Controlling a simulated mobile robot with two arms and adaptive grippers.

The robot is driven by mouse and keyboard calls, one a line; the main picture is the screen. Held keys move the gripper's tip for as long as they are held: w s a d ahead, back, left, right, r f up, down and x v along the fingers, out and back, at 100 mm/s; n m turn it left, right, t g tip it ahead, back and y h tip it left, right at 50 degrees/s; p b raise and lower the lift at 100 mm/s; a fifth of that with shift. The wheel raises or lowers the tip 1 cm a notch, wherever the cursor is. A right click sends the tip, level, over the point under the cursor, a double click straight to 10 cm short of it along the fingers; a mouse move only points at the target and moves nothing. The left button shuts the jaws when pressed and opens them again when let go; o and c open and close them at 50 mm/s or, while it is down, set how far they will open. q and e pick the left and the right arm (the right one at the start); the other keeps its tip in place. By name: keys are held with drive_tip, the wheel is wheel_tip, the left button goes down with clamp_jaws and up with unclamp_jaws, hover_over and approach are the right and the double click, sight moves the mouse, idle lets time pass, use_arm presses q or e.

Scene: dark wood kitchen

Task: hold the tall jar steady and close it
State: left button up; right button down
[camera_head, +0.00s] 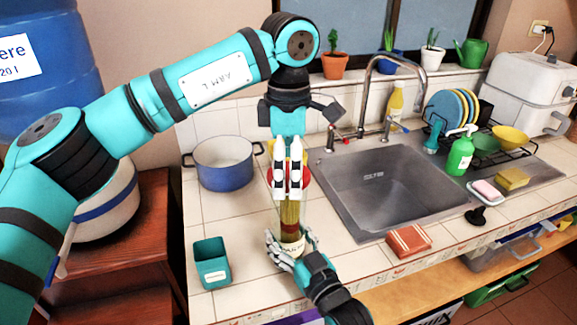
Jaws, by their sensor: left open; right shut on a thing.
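The tall jar (289,214) stands upright on the tiled counter, left of the sink, with long yellow contents and a pale label low down. My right gripper (288,248) is shut around its lower part. A round red lid (305,178) shows on both sides of my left gripper's white fingers at the jar's top. My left gripper (288,192) points down in front of the lid, open. Its fingers hide the lid's middle and the jar's mouth, so I cannot tell whether the lid is seated or whether the fingers touch it.
A blue pot (225,178) stands behind left and a teal square cup (212,265) at front left. The sink (385,185) is to the right. A reddish-brown block (408,241) lies near the front edge. Bare tiles lie between cup and jar.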

use_arm(q)
wheel_tip(320, 180, up, 12)
idle(0.5)
use_arm(e)
drive_tip(key=shift+c, duration=0.8)
unclamp_jaws()
drive_tip(key=v, duration=1.2)
drive_tip(key=shift+f, duration=0.1)
